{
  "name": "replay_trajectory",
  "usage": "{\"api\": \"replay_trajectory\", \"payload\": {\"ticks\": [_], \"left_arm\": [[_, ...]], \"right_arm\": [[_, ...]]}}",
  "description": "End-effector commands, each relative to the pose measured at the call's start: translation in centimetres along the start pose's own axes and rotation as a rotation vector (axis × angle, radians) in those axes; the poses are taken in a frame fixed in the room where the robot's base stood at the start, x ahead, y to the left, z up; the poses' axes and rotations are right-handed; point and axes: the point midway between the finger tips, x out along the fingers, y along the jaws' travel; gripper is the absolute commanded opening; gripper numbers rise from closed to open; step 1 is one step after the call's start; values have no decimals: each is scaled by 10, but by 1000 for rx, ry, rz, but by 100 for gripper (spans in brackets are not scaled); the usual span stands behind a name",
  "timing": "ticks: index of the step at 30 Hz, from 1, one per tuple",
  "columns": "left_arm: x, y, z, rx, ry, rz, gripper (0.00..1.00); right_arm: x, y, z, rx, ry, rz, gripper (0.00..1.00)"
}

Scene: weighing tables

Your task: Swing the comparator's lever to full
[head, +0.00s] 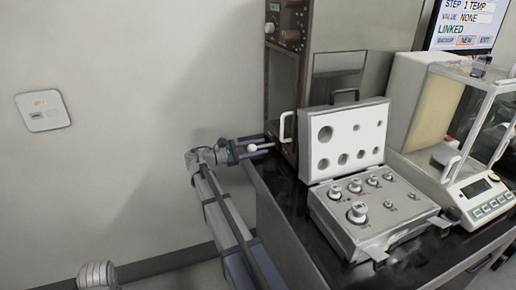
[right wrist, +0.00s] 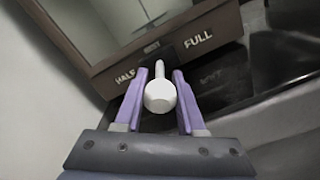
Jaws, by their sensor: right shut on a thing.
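The comparator (head: 284,82) is a tall brown-framed cabinet at the back left of the bench. Its lever ends in a white ball knob (head: 252,148), which also shows in the right wrist view (right wrist: 160,96). My right gripper (head: 258,149) is shut on the knob, with a purple finger on either side of it. In the right wrist view the lever's shaft points between the HALF label (right wrist: 125,79) on the left and the FULL label (right wrist: 198,41) on the right. My left gripper is not in view.
An open weight case (head: 345,226) stands on the black bench right of the lever. A balance with a glass enclosure (head: 470,130) stands at the right, below a monitor (head: 468,22).

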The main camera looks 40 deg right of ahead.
Motion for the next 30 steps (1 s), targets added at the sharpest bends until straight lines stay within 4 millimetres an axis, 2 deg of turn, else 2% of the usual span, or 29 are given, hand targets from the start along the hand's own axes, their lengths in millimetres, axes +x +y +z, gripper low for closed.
{"api": "replay_trajectory", "payload": {"ticks": [19, 30], "left_arm": [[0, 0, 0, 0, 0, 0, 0], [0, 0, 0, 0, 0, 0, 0]], "right_arm": [[0, -3, 2, 0, 10, 14, 0], [2, -19, 12, 0, 126, 188, 0]]}}
